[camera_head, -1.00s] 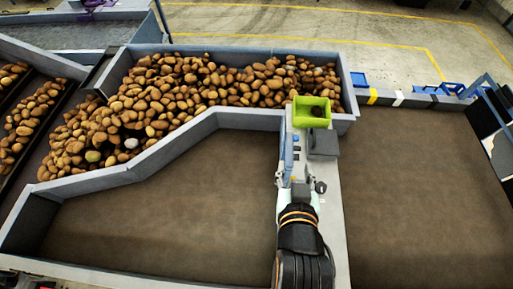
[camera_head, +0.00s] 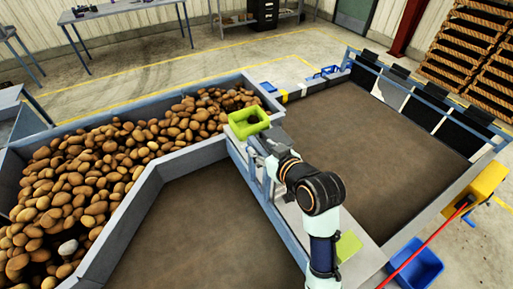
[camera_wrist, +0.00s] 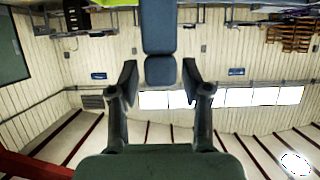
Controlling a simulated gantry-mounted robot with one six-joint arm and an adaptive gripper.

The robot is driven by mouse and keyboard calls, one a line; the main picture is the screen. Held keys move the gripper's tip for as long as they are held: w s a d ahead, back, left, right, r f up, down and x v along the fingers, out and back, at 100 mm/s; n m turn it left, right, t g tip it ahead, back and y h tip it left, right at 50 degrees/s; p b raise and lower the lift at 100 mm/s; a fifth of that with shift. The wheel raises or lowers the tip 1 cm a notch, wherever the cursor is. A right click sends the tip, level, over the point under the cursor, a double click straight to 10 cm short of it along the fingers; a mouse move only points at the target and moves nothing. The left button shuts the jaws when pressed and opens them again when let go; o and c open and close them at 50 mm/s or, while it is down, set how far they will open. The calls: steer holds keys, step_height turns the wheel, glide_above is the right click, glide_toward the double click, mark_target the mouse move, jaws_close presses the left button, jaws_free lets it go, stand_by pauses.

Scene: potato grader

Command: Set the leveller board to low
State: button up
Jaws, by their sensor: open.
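My gripper (camera_head: 260,150) is at the far end of the divider between the two brown belts, just short of the lime-green open box (camera_head: 248,122). In the wrist view my gripper (camera_wrist: 159,80) has its two dark fingers spread apart. A blue-grey bar with a rounded block end (camera_wrist: 160,70) shows between the fingers; I cannot tell whether it touches them or how far away it is. I cannot identify the leveller board or its setting for certain. My arm hides part of the divider.
Potatoes (camera_head: 130,145) fill the walled channel at left. The brown belt at right (camera_head: 370,140) is empty. A yellow box (camera_head: 487,186) with a red rod (camera_head: 425,243) and a blue bin (camera_head: 415,268) stand at lower right. A lime-green piece (camera_head: 348,246) lies beside my arm.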

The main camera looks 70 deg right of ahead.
steer(key=shift+x, duration=1.05)
steer(key=shift+a, duration=0.1)
jaws_close()
